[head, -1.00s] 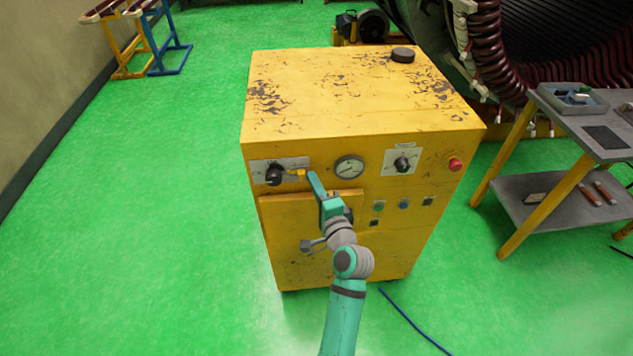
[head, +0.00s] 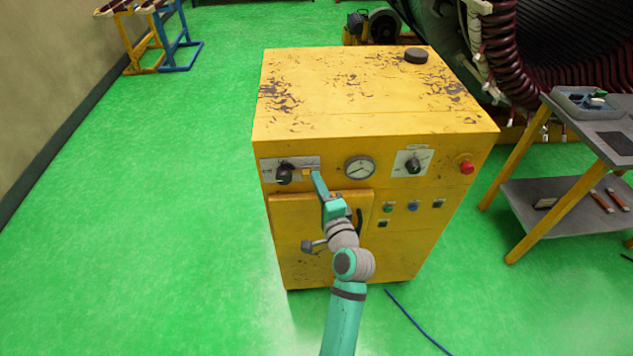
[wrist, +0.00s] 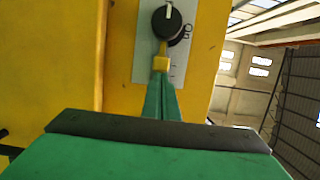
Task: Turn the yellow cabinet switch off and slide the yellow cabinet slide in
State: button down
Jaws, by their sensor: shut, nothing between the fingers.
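The yellow cabinet (head: 370,100) stands in front of me. On its front, at upper left, a pale plate carries the black rotary switch (head: 284,175) and, to its right, the small yellow slide (head: 307,172). My gripper (head: 315,175) is shut and empty, its tips just right of the slide. In the wrist view the switch (wrist: 167,20) shows a white pointer line, and the slide (wrist: 161,64) sits right at the tips of my shut fingers (wrist: 163,88). I cannot tell whether they touch.
A round gauge (head: 360,167), a second black knob (head: 413,165) and a red button (head: 466,167) sit further right on the front. A grey side table (head: 565,205) stands at right. A blue cable (head: 415,320) lies on the floor. The floor at left is clear.

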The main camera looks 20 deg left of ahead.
jog(key=d, duration=0.1)
jog(key=w+d, duration=0.2)
jog(key=d, duration=0.1)
jog(key=v, duration=0.9)
jog(key=shift+s, duration=0.45)
jog(key=shift+d, duration=0.2)
jog(key=s+d+f+t+h, duration=0.1)
jog(key=s+d+f+h, duration=0.35)
jog(key=s+f, duration=0.35)
jog(key=s+d+f+h, duration=0.4)
jog(key=s+d+f, duration=0.1)
jog(key=s+f, duration=0.25)
jog(key=s+d+r+n+h, duration=0.1)
jog(key=s+n, duration=0.4)
jog(key=s, duration=0.5)
jog(key=s+d+r+n+h, duration=0.2)
jog(key=s+r+n, duration=0.2)
jog(key=s, duration=0.7)
jog(key=shift+d+n+t, duration=0.25)
jog(key=shift+n+t, duration=0.15)
